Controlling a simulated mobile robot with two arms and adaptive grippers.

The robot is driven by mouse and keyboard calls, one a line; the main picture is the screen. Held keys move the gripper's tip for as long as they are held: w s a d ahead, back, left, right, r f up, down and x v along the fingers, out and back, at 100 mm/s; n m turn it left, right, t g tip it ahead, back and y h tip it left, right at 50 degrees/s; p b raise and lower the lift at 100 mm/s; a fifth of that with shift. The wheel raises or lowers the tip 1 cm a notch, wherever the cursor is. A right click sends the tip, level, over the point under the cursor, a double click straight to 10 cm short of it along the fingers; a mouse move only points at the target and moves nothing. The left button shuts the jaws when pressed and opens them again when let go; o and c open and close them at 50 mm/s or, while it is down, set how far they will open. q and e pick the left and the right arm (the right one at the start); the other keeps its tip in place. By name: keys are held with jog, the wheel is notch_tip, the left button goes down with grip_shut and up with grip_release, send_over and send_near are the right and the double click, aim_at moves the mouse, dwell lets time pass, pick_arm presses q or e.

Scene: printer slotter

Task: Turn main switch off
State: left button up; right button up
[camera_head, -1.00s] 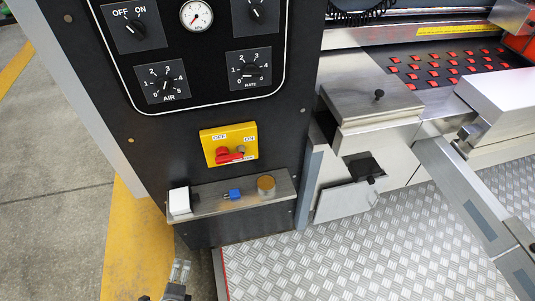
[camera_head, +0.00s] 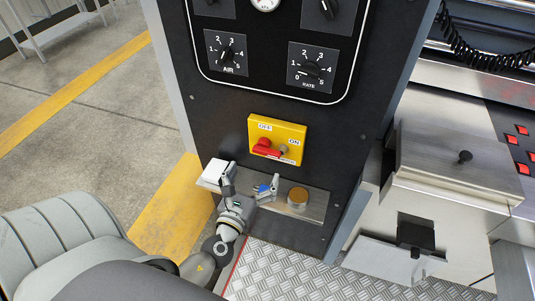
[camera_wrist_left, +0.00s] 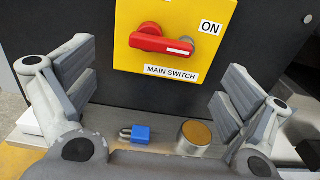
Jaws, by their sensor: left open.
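The main switch is a yellow box (camera_head: 277,137) on the front of the black cabinet, with a red handle (camera_head: 268,150) and a grey knob part. OFF is printed at left and ON at right. In the left wrist view the red handle (camera_wrist_left: 160,40) sits above the MAIN SWITCH label, its light-marked end pointing right, towards the ON side. My left gripper (camera_head: 248,184) is open and empty, below and in front of the yellow box, over the ledge. In the wrist view its fingers (camera_wrist_left: 158,80) stand wide apart, clear of the handle. My right gripper does not show.
Below the switch, a metal ledge (camera_head: 318,207) holds a blue padlock (camera_wrist_left: 140,134), a brass-topped cylinder (camera_head: 298,197) and a white block (camera_head: 214,171). Dials sit above. A steel machine (camera_head: 450,175) stands at right. Open floor (camera_head: 85,115) lies at left.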

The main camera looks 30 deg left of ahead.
aim_at(265, 154)
pick_arm(q)
jog(key=p+x, duration=0.1)
jog(key=x, duration=0.6)
jog(key=shift+w, duration=0.4)
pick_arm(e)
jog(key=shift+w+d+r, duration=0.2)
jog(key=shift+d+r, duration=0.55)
pick_arm(q)
jog(key=c, duration=1)
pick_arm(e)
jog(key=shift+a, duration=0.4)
